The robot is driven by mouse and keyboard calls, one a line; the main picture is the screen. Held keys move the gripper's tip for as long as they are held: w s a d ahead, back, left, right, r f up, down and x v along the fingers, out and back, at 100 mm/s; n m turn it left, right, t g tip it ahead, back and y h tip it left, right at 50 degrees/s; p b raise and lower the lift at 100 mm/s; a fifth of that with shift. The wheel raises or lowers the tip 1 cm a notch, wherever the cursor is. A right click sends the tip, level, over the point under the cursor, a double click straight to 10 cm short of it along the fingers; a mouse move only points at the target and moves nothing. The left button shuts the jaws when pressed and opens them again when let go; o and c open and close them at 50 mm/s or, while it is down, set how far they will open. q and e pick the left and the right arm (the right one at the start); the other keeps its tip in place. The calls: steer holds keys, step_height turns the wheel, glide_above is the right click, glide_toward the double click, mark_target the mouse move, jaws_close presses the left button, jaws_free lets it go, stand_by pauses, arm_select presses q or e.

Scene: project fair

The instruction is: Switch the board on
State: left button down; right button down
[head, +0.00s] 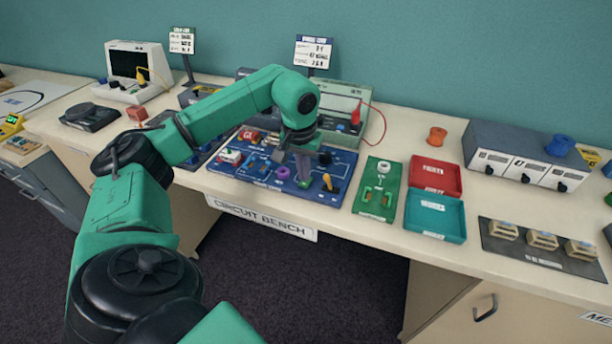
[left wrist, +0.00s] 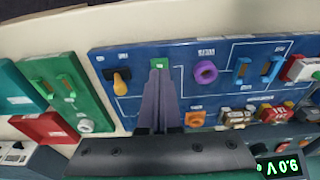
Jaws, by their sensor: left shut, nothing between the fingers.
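The blue circuit board (head: 340,163) lies on the bench and also fills much of the left wrist view (left wrist: 130,110). A lever switch with a yellow-orange handle (left wrist: 121,76) sits near one end of the board; in the head view the lever (head: 328,183) is just right of my left gripper. My left gripper (head: 304,178) points down over the board, fingers shut and empty. In the left wrist view its fingertips (left wrist: 160,74) are at a small green square (left wrist: 160,63), partly covering it; contact cannot be told. My right gripper is not in view.
A purple ring (head: 284,173) stands on the board left of the fingers. A green board (head: 375,205), a red tray (head: 436,190) and a teal tray (head: 435,233) lie to the right. In the left wrist view, a display (left wrist: 280,166) reads 9.0 V.

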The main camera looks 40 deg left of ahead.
mark_target(304, 184)
arm_select(q)
steer(key=shift+f+b, duration=0.5)
steer(key=shift+f, duration=0.3)
steer(key=shift+r, duration=0.1)
step_height(304, 184, up, 7)
steer(key=p, duration=0.6)
stand_by(0.4)
